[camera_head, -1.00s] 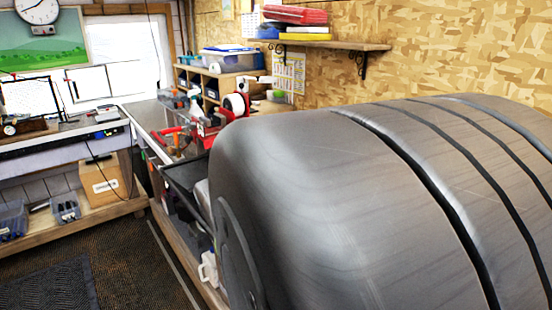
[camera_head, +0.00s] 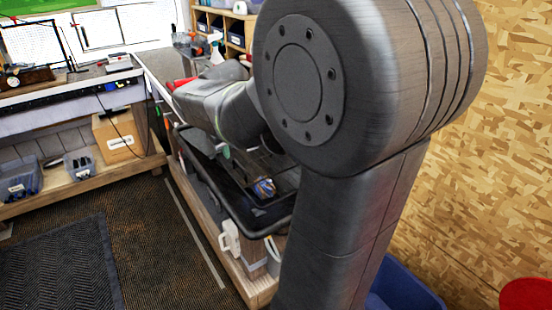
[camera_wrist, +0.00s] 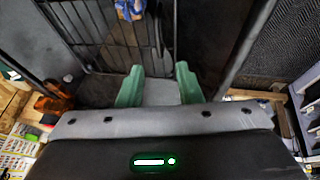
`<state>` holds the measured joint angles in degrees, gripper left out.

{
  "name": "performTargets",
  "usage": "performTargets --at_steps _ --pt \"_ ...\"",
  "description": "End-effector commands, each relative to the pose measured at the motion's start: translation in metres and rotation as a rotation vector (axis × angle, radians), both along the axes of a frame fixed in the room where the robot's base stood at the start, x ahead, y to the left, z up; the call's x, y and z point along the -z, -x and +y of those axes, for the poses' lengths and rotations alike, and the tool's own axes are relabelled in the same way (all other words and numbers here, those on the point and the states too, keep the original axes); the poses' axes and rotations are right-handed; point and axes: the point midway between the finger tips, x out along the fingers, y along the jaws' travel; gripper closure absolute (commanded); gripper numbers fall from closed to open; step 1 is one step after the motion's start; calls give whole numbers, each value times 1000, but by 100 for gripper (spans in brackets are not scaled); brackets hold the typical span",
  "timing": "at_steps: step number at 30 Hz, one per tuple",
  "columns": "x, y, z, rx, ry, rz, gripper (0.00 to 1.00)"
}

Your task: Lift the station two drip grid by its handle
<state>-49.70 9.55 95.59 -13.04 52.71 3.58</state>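A black barred grid (camera_wrist: 100,35), which looks like the drip grid, lies in a dark tray below my gripper in the wrist view. In the head view the black tray (camera_head: 252,222) is at the front end of the bench, partly hidden by my arm. My gripper (camera_wrist: 159,78) has two green fingers spread apart with nothing seen between them. It is over the near end of the grid; the height gap is unclear. A dark upright strip shows beyond the fingers, but I cannot tell whether it is the handle. I cannot read any station number.
A crumpled blue item (camera_head: 264,187) lies in the tray and also shows at the top of the wrist view (camera_wrist: 127,8). A white jug-like item (camera_head: 229,237) hangs at the bench side. A blue bin (camera_head: 405,287) and red round top (camera_head: 526,295) are at right. The floor at left is open.

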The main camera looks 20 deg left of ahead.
Motion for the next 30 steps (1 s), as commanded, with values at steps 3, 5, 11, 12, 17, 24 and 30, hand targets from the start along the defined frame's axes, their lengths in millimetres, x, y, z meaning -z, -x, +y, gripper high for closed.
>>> performTargets --at_steps 3,5,11,12,17,24,30 --pt "16 -6 3 1 2 2 68" --pt "20 -8 3 0 1 1 68" --pt "31 -15 6 1 2 2 68" --pt "36 -17 7 1 2 2 68" --pt "55 -27 12 1 3 1 68" --pt "68 -32 15 0 0 0 68" --pt "68 -32 15 0 -1 -1 74"
